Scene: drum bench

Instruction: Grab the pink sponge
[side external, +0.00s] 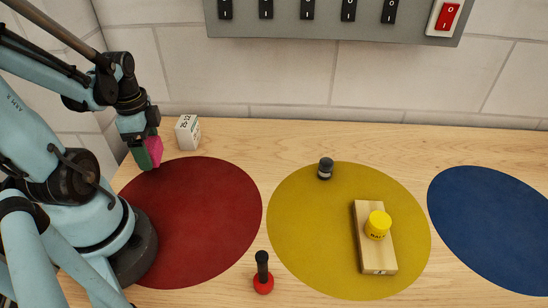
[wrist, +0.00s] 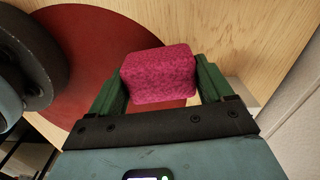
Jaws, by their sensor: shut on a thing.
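The pink sponge (wrist: 158,76) is a block held between the two green fingers of my gripper (wrist: 160,88) in the wrist view. The fingers press on its left and right sides. In the side external view the pink sponge (side external: 154,150) shows at the far left, partly hidden by my gripper (side external: 150,152). It is near the back edge of the dark red disc (side external: 195,220). I cannot tell whether the sponge touches the bench.
A white box (side external: 188,132) stands just right of my gripper by the wall. A dark small jar (side external: 325,168) and a wooden block (side external: 376,255) bearing a yellow weight (side external: 378,224) are on the yellow disc (side external: 300,250). A red-based plunger (side external: 263,275) stands in front. The blue disc (side external: 490,225) is clear.

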